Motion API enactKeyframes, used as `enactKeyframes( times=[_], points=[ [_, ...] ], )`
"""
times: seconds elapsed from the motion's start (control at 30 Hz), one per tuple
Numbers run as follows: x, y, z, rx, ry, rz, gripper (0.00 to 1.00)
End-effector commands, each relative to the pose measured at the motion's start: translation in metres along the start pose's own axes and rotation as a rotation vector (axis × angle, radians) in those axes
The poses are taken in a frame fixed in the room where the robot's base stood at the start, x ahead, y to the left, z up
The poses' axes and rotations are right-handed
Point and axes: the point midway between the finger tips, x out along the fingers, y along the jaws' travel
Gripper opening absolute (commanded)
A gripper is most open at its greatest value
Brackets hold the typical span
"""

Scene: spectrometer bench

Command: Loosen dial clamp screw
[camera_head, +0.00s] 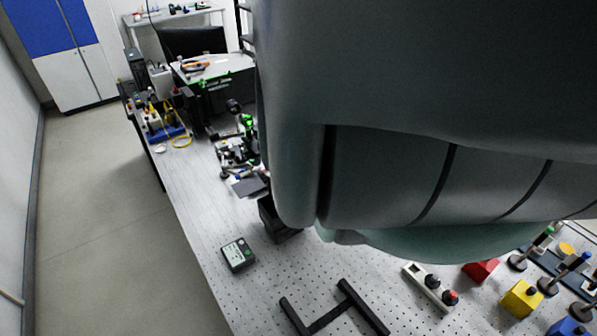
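A large grey-green part of my own arm fills the upper right and middle of the head view and hides much of the bench. My gripper is not in view. I cannot pick out the dial clamp screw; it may be hidden or too small to tell. A cluster of black optical parts with green pieces (240,150) stands on the bench to the left of my arm, partly covered by it. A black box (272,222) is also partly hidden by my arm.
The perforated metal bench (198,190) holds a small control box (239,255), black rails (330,315), and a white strip with knobs (428,288). Red (481,270), yellow (521,299) and blue (568,328) blocks stand front right. The floor (100,200) at left is clear.

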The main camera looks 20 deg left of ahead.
Motion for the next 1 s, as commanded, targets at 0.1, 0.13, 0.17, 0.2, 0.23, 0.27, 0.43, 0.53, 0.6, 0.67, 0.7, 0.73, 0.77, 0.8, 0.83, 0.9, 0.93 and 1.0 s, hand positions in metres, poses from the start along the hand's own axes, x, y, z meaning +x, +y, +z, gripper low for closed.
enactKeyframes(
  times=[0.1, 0.13, 0.17, 0.2, 0.23, 0.27, 0.43, 0.53, 0.6, 0.67, 0.7, 0.73, 0.77, 0.8, 0.83, 0.9, 0.93, 1.0],
  points=[
    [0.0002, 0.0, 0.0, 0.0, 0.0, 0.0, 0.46],
    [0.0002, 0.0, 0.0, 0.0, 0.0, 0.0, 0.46],
    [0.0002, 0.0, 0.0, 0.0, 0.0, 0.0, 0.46],
    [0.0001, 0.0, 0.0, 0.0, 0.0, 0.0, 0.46],
    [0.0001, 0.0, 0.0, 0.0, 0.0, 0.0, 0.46],
    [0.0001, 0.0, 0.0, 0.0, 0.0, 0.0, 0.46],
    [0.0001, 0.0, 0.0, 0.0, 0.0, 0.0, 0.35],
    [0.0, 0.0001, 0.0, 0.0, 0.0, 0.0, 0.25],
    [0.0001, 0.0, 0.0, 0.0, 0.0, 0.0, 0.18],
    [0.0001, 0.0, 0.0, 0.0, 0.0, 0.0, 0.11],
    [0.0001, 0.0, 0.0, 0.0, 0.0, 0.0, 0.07],
    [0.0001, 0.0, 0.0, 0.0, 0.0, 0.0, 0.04],
    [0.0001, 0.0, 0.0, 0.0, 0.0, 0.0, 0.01],
    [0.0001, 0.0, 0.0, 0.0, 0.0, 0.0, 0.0],
    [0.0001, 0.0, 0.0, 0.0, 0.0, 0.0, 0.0],
    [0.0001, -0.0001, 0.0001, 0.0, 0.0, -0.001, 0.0],
    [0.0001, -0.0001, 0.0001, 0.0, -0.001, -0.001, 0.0],
    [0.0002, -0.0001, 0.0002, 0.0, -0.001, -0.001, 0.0]
  ],
)
